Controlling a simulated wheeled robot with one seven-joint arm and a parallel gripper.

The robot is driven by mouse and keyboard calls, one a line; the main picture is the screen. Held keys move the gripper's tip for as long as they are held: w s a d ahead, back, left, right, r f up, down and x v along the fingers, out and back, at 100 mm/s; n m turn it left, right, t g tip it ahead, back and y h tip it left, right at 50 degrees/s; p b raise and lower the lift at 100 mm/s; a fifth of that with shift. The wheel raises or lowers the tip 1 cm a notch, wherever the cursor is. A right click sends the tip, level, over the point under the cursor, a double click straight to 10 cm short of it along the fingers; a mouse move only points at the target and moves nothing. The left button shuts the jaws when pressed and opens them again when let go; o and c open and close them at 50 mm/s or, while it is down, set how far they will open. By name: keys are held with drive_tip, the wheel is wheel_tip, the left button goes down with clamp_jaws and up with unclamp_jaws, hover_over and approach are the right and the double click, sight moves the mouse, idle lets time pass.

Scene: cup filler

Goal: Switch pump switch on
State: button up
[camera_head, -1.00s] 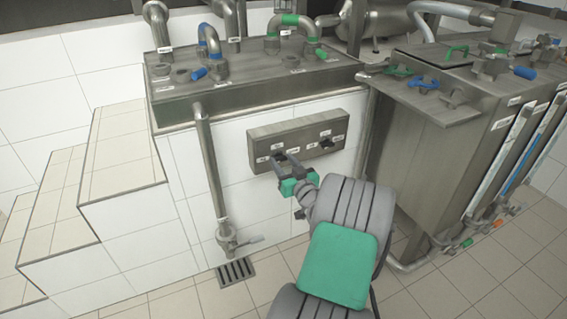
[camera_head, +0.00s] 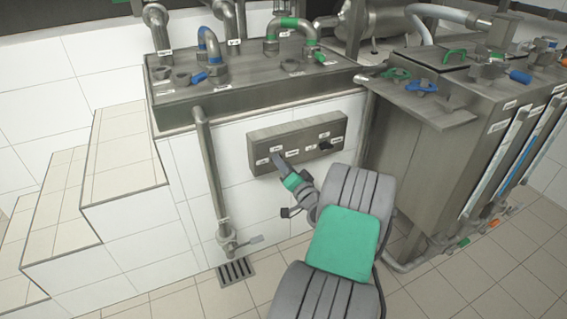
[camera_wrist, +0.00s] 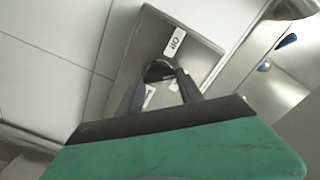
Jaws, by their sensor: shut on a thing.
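A grey metal switch panel (camera_head: 268,138) with small white labels is fixed to the white tiled wall. My gripper (camera_head: 277,159) is at the left part of the panel, its wrist turned. In the wrist view my gripper (camera_wrist: 160,76) is shut on a black switch knob (camera_wrist: 159,68), one finger on each side. A label reading "Off" (camera_wrist: 175,43) shows just above the knob. In the head view my fingers hide this knob. A second black knob (camera_head: 325,145) sits free on the right of the panel. The labels in the head view are too small to read.
A vertical pipe with a valve (camera_head: 228,238) stands left of the panel above a floor drain (camera_head: 235,271). A steel tank (camera_head: 425,165) with valves stands close on the right. Tiled steps (camera_head: 125,170) rise at the left. The front floor is partly clear.

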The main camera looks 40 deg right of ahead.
drive_tip(key=shift+f+m+p, duration=0.15)
drive_tip(key=shift+m+p, duration=1.5)
drive_tip(key=shift+m, duration=2.25)
drive_tip(key=o, duration=1.4)
drive_tip(key=p+v, duration=0.1)
drive_tip(key=v, duration=0.6)
drive_tip(key=shift+s+a, duration=0.2)
drive_tip(key=shift+s, duration=0.2)
